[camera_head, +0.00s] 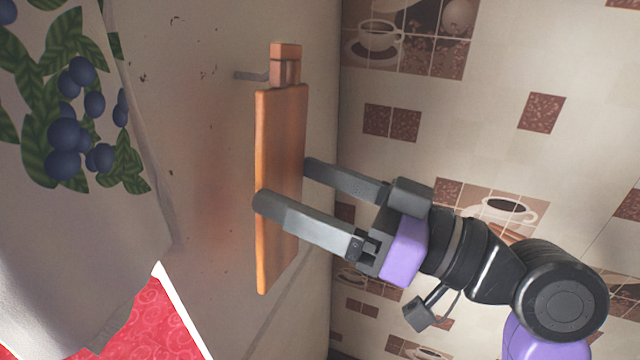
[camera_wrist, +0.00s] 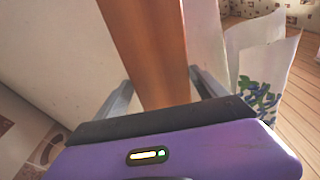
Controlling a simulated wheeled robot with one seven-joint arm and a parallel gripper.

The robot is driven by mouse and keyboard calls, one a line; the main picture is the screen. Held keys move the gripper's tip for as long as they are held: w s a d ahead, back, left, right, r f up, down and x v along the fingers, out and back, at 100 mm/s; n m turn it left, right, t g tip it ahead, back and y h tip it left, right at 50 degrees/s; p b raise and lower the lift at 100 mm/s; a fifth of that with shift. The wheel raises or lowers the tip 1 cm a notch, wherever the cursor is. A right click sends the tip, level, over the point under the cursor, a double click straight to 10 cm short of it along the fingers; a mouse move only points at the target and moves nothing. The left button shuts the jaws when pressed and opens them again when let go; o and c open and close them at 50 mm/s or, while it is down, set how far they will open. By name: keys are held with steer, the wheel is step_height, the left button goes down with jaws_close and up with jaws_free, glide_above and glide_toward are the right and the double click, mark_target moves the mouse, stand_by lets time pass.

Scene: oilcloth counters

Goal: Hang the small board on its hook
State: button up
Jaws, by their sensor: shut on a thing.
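The small board (camera_head: 280,150) is a narrow orange-brown wooden board with a short handle (camera_head: 286,66) at its top. It hangs upright close to the pale wall in the head view. My gripper (camera_head: 283,183) is shut on the board's two edges, around the middle of its length. A grey hook (camera_head: 250,75) sticks out of the wall and meets the handle's left side; I cannot tell whether it passes through the handle's hole. In the wrist view the board (camera_wrist: 148,45) runs away from me between the two fingers, and its handle end is out of view.
A white cloth with blue berries (camera_head: 75,120) hangs at the left in the head view; it also shows at the right in the wrist view (camera_wrist: 258,95). A red patterned surface with a white edge (camera_head: 150,315) is at the lower left. The tiled wall (camera_head: 480,110) is at the right.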

mark_target(287, 195)
steer(key=shift+p+x, duration=0.4)
steer(key=shift+x, duration=0.75)
steer(key=shift+w+a+f+b, duration=0.15)
steer(key=shift+a+f+b, duration=0.4)
steer(key=shift+f+b, duration=0.2)
steer(key=o, duration=1.5)
steer(key=shift+c, duration=0.2)
